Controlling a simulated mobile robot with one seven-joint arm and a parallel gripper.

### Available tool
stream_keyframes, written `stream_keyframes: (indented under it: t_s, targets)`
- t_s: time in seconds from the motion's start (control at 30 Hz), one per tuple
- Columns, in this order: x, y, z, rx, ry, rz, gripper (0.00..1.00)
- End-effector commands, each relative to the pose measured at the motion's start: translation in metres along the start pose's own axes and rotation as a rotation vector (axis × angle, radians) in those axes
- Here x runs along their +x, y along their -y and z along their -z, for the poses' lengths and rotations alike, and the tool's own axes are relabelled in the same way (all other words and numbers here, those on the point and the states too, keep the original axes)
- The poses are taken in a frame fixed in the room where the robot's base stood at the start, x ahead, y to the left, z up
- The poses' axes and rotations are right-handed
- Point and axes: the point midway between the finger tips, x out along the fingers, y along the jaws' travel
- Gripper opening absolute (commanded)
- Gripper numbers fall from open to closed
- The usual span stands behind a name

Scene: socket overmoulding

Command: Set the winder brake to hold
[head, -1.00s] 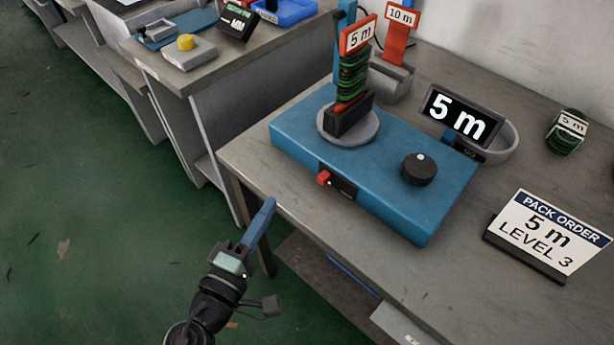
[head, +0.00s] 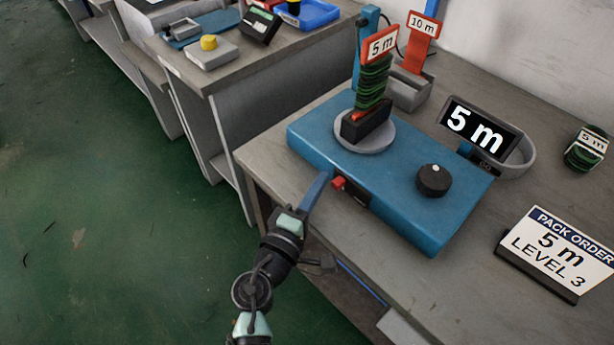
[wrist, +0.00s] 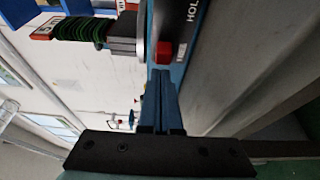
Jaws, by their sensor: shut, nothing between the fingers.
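The winder (head: 400,185) is a blue box on the grey bench. Its brake is a red lever (head: 338,183) on a black plate (head: 356,195) on the front side. In the wrist view the red lever (wrist: 164,52) lies just beyond the fingertips, and part of a label reading "HOL" (wrist: 193,12) shows beside it. My gripper (head: 325,176) is shut and empty, its blue fingers close to the lever's left side. I cannot tell whether they touch it. In the wrist view the fingers (wrist: 160,75) point straight at the lever.
A green coil with a "5 m" tag (head: 382,46) stands on the winder's turntable (head: 365,140). A black knob (head: 434,180) is on top. A "5 m" display (head: 475,130), a pack order sign (head: 555,250) and another coil (head: 586,150) stand on the bench. Free floor lies left.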

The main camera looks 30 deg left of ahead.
Motion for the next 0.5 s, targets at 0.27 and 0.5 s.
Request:
stream_keyframes:
  t_s: [0.27, 0.5]
  targets:
    - [-0.002, 0.000, -0.005, 0.000, 0.000, 0.000, 0.00]
    - [-0.005, 0.001, -0.014, 0.001, 0.003, 0.001, 0.00]
